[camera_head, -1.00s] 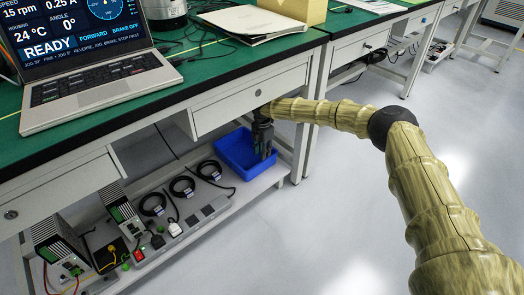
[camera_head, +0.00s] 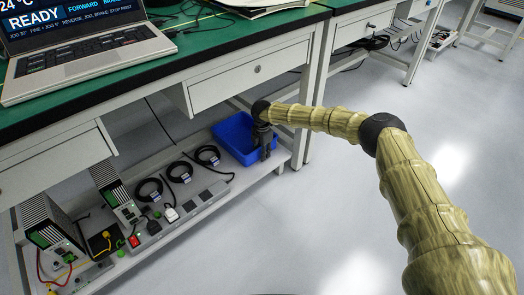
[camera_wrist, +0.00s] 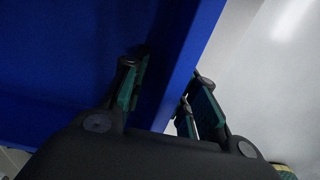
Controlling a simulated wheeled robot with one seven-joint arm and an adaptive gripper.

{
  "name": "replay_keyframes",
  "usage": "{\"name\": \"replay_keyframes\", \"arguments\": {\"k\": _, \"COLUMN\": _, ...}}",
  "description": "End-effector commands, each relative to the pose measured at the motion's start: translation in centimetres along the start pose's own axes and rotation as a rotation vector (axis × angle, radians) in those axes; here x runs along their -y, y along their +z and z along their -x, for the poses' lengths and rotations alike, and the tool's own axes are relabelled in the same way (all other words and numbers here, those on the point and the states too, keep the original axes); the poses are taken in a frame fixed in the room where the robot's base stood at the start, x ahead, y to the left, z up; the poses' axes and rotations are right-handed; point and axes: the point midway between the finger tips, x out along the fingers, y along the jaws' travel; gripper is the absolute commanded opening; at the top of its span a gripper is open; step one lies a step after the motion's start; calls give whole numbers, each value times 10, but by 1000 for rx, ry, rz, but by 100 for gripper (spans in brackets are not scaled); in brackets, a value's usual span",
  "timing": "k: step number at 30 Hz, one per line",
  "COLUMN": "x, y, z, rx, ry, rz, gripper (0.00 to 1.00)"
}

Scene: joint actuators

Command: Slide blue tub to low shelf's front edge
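The blue tub (camera_head: 233,132) is an open box on the low shelf (camera_head: 215,207), at its right end. My gripper (camera_head: 264,153) points down at the tub's front right side in the head view. In the wrist view the tub's wall (camera_wrist: 190,60) passes between my fingers (camera_wrist: 168,98). One finger is inside the tub, the other outside. The outer finger shows a gap to the wall, so the gripper is open around it. Contact of the inner finger with the wall cannot be told. The lower fingertips are partly hidden.
Black cable coils (camera_head: 180,172), a power strip (camera_head: 190,207) and electronic units (camera_head: 55,240) occupy the shelf left of the tub. A drawer (camera_head: 250,75) and the bench top hang above. A bench leg stands close right of the tub. Floor in front is clear.

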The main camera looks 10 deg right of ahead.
Motion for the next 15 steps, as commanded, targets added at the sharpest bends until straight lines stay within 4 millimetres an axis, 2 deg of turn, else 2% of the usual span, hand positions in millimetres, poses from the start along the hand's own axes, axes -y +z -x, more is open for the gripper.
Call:
{"name": "replay_keyframes", "arguments": {"k": 7, "x": 0, "y": 0, "z": 0, "rx": 0, "ry": 0, "rz": 0, "gripper": 29}}
{"name": "replay_keyframes", "arguments": {"k": 8, "x": 0, "y": 0, "z": 0, "rx": 0, "ry": 0, "rz": 0, "gripper": 25}}
{"name": "replay_keyframes", "arguments": {"k": 12, "x": 0, "y": 0, "z": 0, "rx": 0, "ry": 0, "rz": 0, "gripper": 0}}
{"name": "replay_keyframes", "arguments": {"k": 15, "x": 0, "y": 0, "z": 0, "rx": 0, "ry": 0, "rz": 0, "gripper": 0}}
